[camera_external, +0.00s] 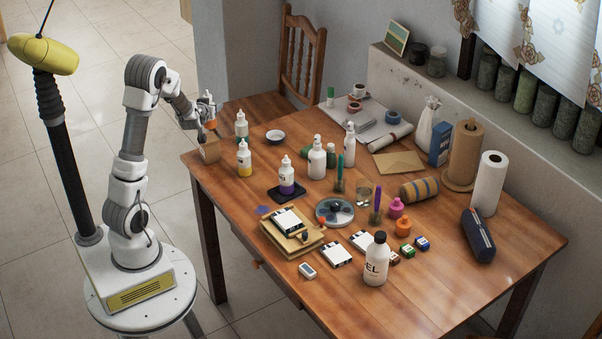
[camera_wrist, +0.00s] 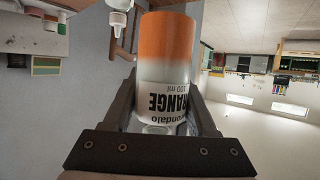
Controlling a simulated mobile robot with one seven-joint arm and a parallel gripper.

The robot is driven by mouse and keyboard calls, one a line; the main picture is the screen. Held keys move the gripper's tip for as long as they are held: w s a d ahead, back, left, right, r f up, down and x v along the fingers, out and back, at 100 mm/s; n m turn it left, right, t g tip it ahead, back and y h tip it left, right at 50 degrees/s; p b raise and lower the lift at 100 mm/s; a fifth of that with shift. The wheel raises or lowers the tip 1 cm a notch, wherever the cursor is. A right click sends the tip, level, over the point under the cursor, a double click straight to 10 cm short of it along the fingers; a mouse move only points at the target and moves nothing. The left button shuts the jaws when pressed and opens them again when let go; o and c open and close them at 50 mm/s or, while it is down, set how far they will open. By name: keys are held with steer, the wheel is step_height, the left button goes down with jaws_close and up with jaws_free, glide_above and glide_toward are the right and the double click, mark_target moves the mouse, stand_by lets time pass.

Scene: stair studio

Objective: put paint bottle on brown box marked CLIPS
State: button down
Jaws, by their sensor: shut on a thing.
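My gripper (camera_external: 203,115) is shut on an orange paint bottle and holds it in the air by the table's far left corner. The bottle (camera_external: 210,123) is small and partly covered by my gripper in the external view. In the wrist view the bottle (camera_wrist: 165,60) is orange and white, with inverted lettering reading "ORANGE", between the two fingers (camera_wrist: 165,110).
A purple paint bottle (camera_external: 286,179) stands on a dark tray. Several other items crowd the table (camera_external: 470,260).

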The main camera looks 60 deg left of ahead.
steer(key=shift+s+a+f+b, duration=0.1)
steer(key=shift+a+f+b, duration=0.2)
steer(key=shift+f, duration=0.55)
steer(key=shift+a+f+b, duration=0.1)
steer(key=shift+a+f, duration=0.25)
steer(key=shift+f, duration=0.5)
steer(key=shift+s+a+f+b, duration=0.1)
steer(key=shift+a+f+b, duration=0.2)
steer(key=shift+f, duration=0.55)
steer(key=shift+f, duration=0.15)
steer(key=shift+c, duration=1)
jaws_free()
steer(key=shift+r, duration=0.3)
steer(key=p+v, duration=0.2)
steer(key=v, duration=0.9)
steer(key=shift+s+d, duration=0.25)
steer(key=shift+d, duration=0.1)
